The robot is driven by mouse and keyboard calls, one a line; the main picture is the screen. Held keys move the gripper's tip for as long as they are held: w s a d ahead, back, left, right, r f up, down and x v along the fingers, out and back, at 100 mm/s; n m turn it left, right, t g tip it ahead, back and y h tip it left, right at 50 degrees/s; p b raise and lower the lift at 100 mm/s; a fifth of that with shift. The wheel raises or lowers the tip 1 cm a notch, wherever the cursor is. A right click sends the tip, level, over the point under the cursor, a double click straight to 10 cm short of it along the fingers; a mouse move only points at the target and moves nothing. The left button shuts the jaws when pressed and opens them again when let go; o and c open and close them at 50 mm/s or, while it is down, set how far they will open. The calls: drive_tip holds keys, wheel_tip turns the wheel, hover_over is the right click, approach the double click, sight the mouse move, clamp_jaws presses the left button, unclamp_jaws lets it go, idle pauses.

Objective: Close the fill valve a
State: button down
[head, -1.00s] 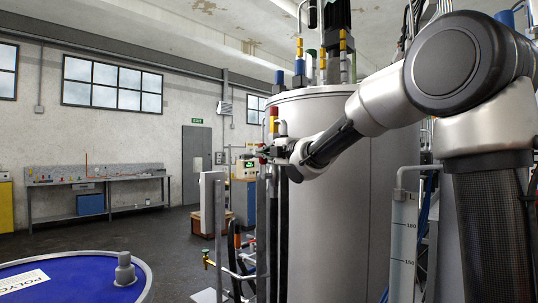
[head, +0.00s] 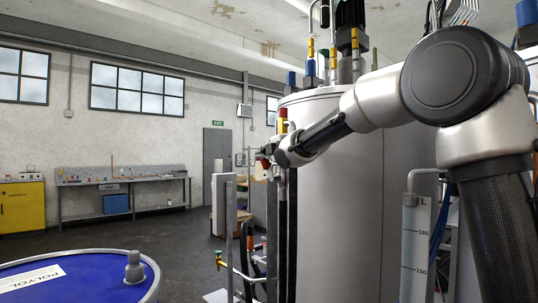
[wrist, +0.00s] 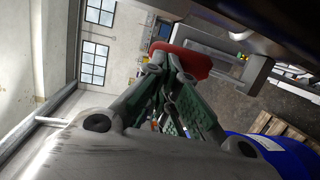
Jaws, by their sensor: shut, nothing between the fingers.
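A red valve handle (wrist: 183,60) shows right at the fingertips in the wrist view. In the head view a small red part (head: 265,163) shows at the tip of my gripper, beside the upright pipes left of the tank. I take it to be fill valve a, but no label is readable. My gripper (wrist: 170,72) is shut with nothing between its green-padded fingers. Its tips are against or very close to the handle; contact cannot be told. In the head view my gripper (head: 272,157) is small and partly hidden by my wrist, and the valve body is mostly hidden.
The large grey tank (head: 335,210) stands behind my arm. A blue POLYOL drum (head: 95,280) is at the lower left. A brass tap (head: 219,260) sticks out from the lower pipework. A level gauge (head: 415,240) stands at right. Open floor lies left of the pipes.

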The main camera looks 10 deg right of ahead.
drive_tip(key=shift+g+h, duration=0.3)
drive_tip(key=shift+h, duration=0.3)
drive_tip(key=x, duration=0.2)
drive_tip(key=f+x, duration=0.1)
drive_tip(key=x, duration=0.2)
drive_tip(key=shift+w+a+f+n+g, duration=0.15)
drive_tip(key=shift+a+f+g, duration=0.35)
drive_tip(key=shift+f, duration=0.2)
drive_tip(key=shift+w+a+f+n+g, duration=0.15)
drive_tip(key=shift+a+f+g, duration=0.3)
drive_tip(key=shift+f+g, duration=0.2)
